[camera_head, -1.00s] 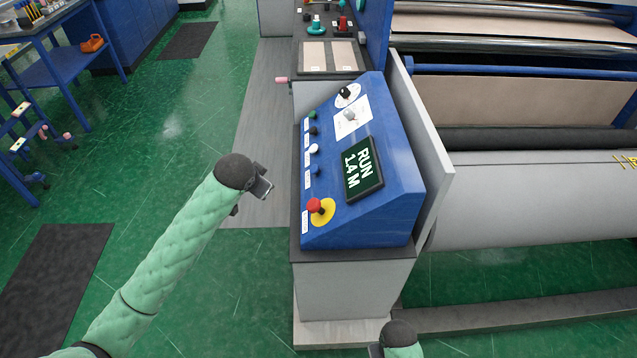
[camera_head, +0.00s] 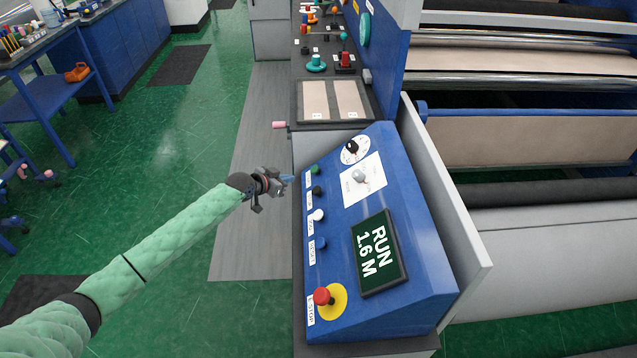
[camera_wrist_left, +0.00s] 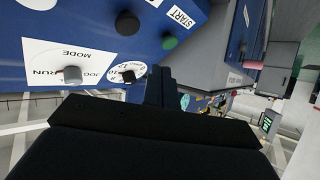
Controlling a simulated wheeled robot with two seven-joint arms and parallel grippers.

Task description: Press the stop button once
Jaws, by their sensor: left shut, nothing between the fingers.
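The blue sloped control panel (camera_head: 400,240) carries a column of buttons along its left edge. From the far end these are a green button (camera_head: 314,170), a black button (camera_head: 317,190), a white button (camera_head: 318,215) and a blue button (camera_head: 321,243). A red mushroom button (camera_head: 322,296) on a yellow disc is nearest. In the left wrist view the green button (camera_wrist_left: 170,43) is labelled START, with the black button (camera_wrist_left: 127,23) beside it; the black button's label is unreadable. My left gripper (camera_head: 287,178) is shut and empty, just left of the green and black buttons. My right gripper is out of view.
The panel's display (camera_head: 379,253) reads RUN 1.6 M. A mode knob (camera_head: 359,176) and a dial (camera_head: 351,147) sit at the panel's far side. A pink-ended handle (camera_head: 279,125) juts left beyond it. Rollers stand to the right; open floor lies left.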

